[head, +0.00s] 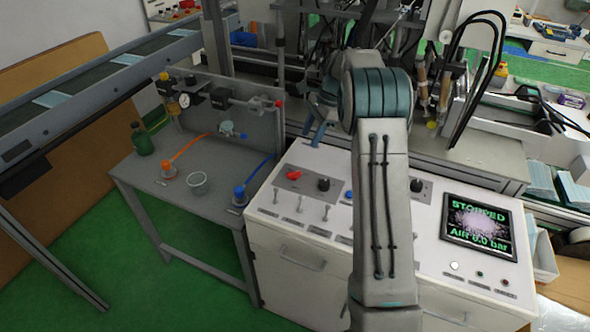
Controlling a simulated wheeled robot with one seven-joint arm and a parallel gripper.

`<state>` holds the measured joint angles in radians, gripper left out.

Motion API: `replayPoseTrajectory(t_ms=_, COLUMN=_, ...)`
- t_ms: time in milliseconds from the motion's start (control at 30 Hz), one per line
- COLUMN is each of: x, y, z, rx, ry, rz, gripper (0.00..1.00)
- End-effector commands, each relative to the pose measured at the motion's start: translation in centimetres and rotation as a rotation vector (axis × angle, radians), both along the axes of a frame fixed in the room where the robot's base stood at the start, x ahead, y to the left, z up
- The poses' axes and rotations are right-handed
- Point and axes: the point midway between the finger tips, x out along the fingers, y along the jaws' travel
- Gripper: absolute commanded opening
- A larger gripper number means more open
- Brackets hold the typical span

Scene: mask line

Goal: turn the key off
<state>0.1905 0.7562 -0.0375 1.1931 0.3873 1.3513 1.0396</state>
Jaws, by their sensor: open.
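The white control console (275,222) stands in front of me. A red handle or switch (294,174) and a black knob (324,184) sit on a grey plate at its upper left. Another black knob (416,186) shows just right of my arm. I cannot tell which of these is the key; it may be hidden behind my arm, which covers the middle of the panel. My gripper (318,135) shows partly at the left of my arm's elbow, above the console's back edge. It is open, with nothing seen in it.
The screen (479,226) reads "STOPPED" and "AIR 0.0 bar". Several toggle switches (301,201) line the console's front. A grey bench (150,180) at left holds a glass bowl (198,183), a green bottle (142,140) and hoses. Machinery stands behind the console.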

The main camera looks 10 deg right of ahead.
Motion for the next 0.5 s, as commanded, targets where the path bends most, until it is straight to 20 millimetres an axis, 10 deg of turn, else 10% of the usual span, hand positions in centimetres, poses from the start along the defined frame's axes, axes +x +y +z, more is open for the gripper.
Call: replayPoseTrajectory(t_ms=500, x=0.3, y=1.9, z=-6.1, rx=0.013, ry=0.026, rz=-0.034, gripper=0.46)
